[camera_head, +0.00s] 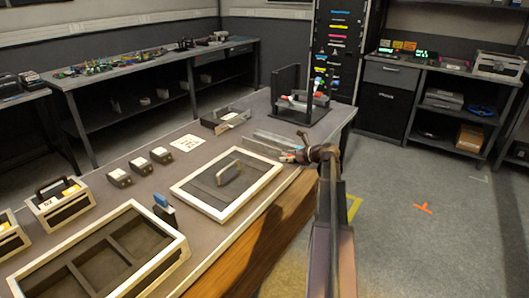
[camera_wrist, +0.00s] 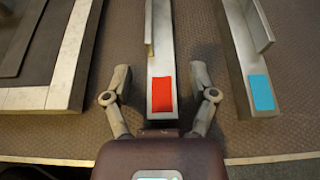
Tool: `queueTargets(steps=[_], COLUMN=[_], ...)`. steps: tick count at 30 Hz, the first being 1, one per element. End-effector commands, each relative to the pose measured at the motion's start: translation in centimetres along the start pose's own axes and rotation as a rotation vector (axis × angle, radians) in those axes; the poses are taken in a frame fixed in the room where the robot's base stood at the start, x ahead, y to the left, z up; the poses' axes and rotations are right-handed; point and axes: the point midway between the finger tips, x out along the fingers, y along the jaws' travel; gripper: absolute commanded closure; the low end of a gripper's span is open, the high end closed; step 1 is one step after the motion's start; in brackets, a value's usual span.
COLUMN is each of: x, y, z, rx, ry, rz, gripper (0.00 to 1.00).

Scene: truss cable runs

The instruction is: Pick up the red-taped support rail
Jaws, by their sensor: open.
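The red-taped support rail is a pale metal angle with a red tape patch at its near end; it shows in the wrist view (camera_wrist: 161,65). My gripper (camera_wrist: 160,72) is open, with one finger on each side of the rail near the red patch. I cannot tell whether the fingers touch it. A similar rail with blue tape (camera_wrist: 250,75) lies to its right in the wrist view. In the head view my gripper (camera_head: 291,157) is at the near ends of the metal rails (camera_head: 268,140) by the bench edge, partly hiding them.
A pale-framed dark panel (camera_head: 227,208) with a handle lies close by; its frame edge (camera_wrist: 68,65) is left of my gripper in the wrist view. An upright dark stand (camera_head: 287,88) is at the bench's far end. A compartment tray (camera_head: 60,262) fills the near left.

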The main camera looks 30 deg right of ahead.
Motion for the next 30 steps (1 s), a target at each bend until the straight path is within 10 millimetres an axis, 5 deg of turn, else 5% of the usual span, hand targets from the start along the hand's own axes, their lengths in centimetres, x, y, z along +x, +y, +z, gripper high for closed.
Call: queueTargets(steps=[6,13,14,30], x=[-0.01,-0.01,-0.01,-0.16], y=[-0.01,0.00,0.00,0.02], z=[-0.01,-0.01,-0.01,0.43], rx=[0.000,0.000,0.000,0.000], ry=[0.000,0.000,0.000,0.000], rz=[0.000,0.000,0.000,0.001], gripper=[0.29,0.97,1.00,1.00])
